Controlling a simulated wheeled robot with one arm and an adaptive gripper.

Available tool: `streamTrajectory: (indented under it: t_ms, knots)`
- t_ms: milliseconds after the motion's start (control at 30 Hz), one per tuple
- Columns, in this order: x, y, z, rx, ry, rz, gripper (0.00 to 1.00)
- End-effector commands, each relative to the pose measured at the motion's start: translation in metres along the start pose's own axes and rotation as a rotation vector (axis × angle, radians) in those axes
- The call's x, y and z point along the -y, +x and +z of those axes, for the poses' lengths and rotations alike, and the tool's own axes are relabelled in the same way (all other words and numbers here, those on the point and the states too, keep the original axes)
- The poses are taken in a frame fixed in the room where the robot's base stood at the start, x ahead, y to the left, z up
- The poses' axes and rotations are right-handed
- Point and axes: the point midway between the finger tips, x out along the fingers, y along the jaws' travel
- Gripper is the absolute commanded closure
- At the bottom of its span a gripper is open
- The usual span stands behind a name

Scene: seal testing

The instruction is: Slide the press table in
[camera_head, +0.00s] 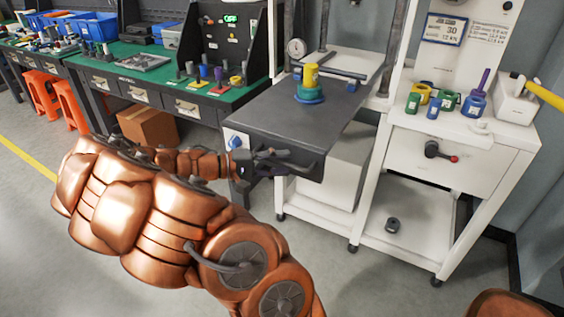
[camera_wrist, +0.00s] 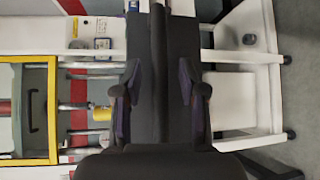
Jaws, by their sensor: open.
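The press table (camera_head: 262,112) is a dark grey slab pulled out toward me from the white press frame. A stacked part with a yellow cylinder (camera_head: 310,75) on a green and blue base stands upright on it. The yellow cylinder also shows in the wrist view (camera_wrist: 101,113).
A green-topped workbench (camera_head: 150,70) is at the left, with a cardboard box (camera_head: 147,126) and orange stools (camera_head: 42,92) below. Open floor lies in front.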

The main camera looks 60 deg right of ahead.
Motion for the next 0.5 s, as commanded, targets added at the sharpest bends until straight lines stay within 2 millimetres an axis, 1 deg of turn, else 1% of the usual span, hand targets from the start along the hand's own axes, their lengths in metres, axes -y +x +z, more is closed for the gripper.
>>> streamTrajectory:
  t_ms: [100,367,500]
  knots:
    - [-0.0003,0.0063,0.0005,0.001,-0.001,0.000,0.59]
    - [0.0000,0.0068,-0.0002,-0.001,0.000,-0.001,0.59]
    - [0.0001,0.0066,-0.0002,-0.002,0.000,-0.001,0.73]
